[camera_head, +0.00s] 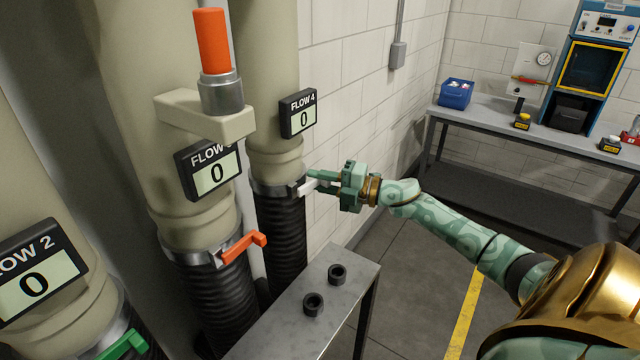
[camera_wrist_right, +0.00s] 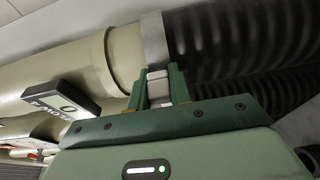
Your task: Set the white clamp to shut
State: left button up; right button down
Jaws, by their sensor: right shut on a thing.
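The white clamp (camera_head: 305,187) is a small lever on the metal band around the rear pipe, just under the FLOW 4 display (camera_head: 298,113). Its lever sticks out to the right of the band. My right gripper (camera_head: 322,182) is at the lever, its fingers shut on it. In the right wrist view the white lever (camera_wrist_right: 157,88) sits between the two green fingers of the right gripper (camera_wrist_right: 158,85), against the metal band (camera_wrist_right: 155,45). The fingers hide part of the lever. My left gripper is not in view.
An orange clamp (camera_head: 242,248) sits on the FLOW 3 pipe and a green clamp (camera_head: 122,346) on the FLOW 2 pipe. A metal stand (camera_head: 335,300) with two black rings is below my right gripper. A workbench (camera_head: 540,135) stands along the back wall.

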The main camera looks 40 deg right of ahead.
jog(key=shift+f, duration=0.1)
jog(key=c, duration=1.3)
grip_release()
jog(key=shift+s, duration=0.1)
